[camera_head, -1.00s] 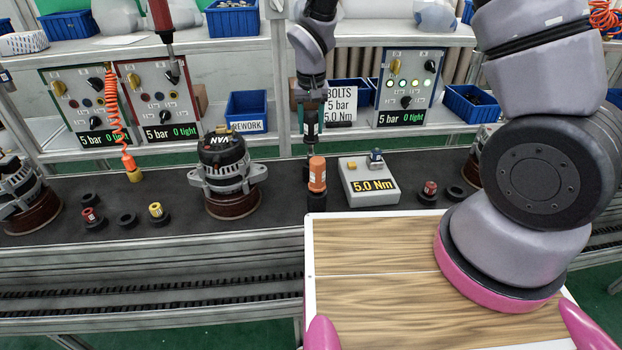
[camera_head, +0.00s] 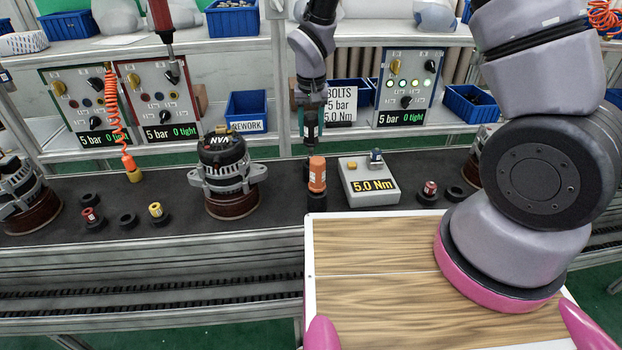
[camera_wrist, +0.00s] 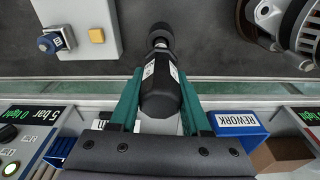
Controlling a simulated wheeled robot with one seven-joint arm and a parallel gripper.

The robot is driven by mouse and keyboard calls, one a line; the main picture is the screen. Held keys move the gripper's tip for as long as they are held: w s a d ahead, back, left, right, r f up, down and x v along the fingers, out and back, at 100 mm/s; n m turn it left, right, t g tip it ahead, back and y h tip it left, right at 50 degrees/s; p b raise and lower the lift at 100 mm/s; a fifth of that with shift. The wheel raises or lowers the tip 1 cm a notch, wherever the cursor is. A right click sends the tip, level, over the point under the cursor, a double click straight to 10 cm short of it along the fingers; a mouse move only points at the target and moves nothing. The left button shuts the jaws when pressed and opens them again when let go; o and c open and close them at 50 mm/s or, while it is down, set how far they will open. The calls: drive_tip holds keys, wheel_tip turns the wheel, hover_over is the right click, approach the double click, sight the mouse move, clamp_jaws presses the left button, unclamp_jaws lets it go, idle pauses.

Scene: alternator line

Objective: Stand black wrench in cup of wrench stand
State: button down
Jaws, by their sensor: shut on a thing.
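The black wrench (camera_head: 311,131) hangs upright in my gripper (camera_head: 312,118), above the dark bench mat and just behind the orange wrench. The wrist view shows the black wrench (camera_wrist: 161,90) between the two green fingers of my gripper (camera_wrist: 160,100), which is shut on it. Its far end runs into a dark round shape, and I cannot tell whether that is its tip or a cup. In the head view the lower end is partly hidden behind the orange wrench (camera_head: 317,173), which stands upright in a black cup (camera_head: 317,198).
A grey 5.0 Nm box (camera_head: 368,183) stands close on the right. An alternator (camera_head: 228,180) stands to the left. A blue rework bin (camera_head: 247,110) is behind.

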sight(311, 140)
drive_tip(key=shift+f, duration=0.35)
idle(0.3)
drive_tip(key=shift+f, duration=1.3)
idle(0.5)
drive_tip(key=shift+f, duration=0.45)
